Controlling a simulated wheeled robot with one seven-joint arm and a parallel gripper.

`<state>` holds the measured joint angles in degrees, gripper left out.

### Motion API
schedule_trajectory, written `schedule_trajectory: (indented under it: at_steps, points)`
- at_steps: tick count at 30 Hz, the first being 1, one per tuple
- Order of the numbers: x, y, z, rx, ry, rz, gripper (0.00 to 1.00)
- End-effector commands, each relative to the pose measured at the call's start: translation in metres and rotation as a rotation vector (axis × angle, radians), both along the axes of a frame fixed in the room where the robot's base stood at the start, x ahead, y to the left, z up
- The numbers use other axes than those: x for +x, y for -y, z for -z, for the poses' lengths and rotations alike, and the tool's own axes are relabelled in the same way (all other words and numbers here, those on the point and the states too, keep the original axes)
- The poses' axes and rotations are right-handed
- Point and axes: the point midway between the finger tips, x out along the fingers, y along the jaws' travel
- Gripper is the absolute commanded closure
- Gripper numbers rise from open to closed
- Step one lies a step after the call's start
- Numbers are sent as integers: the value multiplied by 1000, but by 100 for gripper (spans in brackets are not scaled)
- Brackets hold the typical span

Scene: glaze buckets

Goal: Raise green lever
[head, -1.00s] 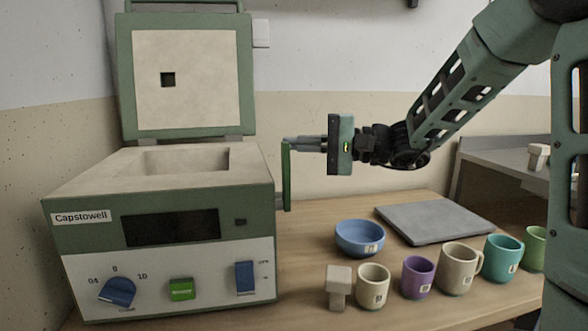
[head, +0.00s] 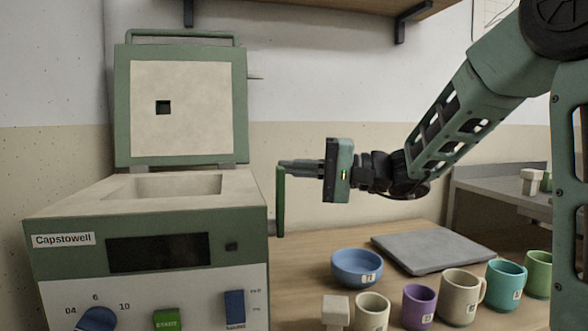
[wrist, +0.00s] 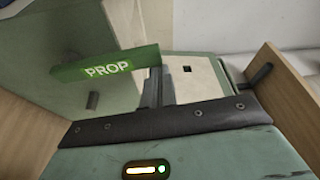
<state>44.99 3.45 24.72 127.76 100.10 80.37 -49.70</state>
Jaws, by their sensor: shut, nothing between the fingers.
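The green lever (head: 281,203) is a flat bar at the right side of the green Capstowell kiln (head: 60,211). In the head view it stands about vertical, with a grey mount (head: 271,228) near its lower end. In the wrist view the lever (wrist: 105,66) carries the word PROP. My gripper (head: 284,163) is shut and empty, pointing left, with its tips at the lever's upper end. In the wrist view its fingers (wrist: 156,74) overlap the lever's right end; I cannot tell whether they touch it.
The kiln's lid (head: 180,65) stands open. A blue bowl (head: 357,266), a grey slab (head: 430,250) and several mugs, including a purple one (head: 418,305), are on the table below my arm. A shelf (head: 330,5) hangs above. The air around my gripper is clear on the right.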

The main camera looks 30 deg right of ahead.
Motion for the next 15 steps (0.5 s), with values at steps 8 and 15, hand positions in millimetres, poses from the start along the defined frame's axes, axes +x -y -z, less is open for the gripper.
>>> schedule_trajectory:
  at_steps: [8, 15]
  points:
    - [30, 12, -1, 0, 0, -3, 100]
    - [6, 57, -2, 0, 0, 5, 100]
